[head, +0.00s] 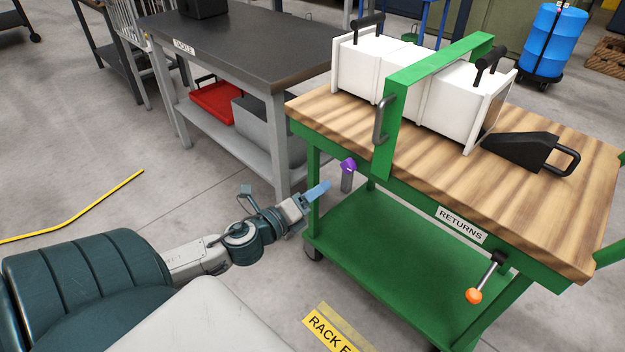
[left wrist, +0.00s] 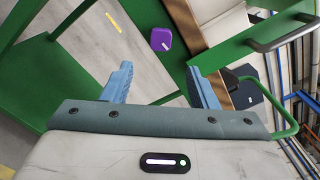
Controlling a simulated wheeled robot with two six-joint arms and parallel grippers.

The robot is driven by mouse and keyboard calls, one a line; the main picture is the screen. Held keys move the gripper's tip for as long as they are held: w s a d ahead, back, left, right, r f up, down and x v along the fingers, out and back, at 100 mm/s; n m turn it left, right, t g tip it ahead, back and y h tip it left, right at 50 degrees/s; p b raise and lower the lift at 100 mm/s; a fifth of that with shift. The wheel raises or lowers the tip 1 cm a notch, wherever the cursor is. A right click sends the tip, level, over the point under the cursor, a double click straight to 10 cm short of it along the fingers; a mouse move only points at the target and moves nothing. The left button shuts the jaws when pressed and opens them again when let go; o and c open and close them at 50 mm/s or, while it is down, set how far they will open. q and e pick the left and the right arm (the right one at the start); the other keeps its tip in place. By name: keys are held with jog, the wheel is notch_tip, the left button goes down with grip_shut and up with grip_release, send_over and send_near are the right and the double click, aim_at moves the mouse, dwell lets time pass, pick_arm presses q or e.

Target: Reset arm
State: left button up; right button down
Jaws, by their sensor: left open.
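My left gripper (head: 318,190) is open and empty in the head view. Its blue fingers point toward the green cart with the wooden top (head: 560,205). In the left wrist view the two fingers of my left gripper (left wrist: 160,68) stand well apart with nothing between them. A purple knob (head: 347,166) on a short grey stem is on the cart's near left side, just beyond the fingertips. The knob shows in the left wrist view (left wrist: 161,39) above the gap between the fingers, with no visible contact. My right gripper is out of view.
White boxes with black handles (head: 445,98) and a black wedge-shaped block (head: 520,150) rest on the cart. A lever with an orange knob (head: 474,296) hangs at its front. A dark-topped table (head: 250,45) stands behind left. The floor at left is clear around a yellow line (head: 80,217).

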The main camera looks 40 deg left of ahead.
pick_arm(q)
jog(key=shift+s, duration=0.1)
dwell(0.5)
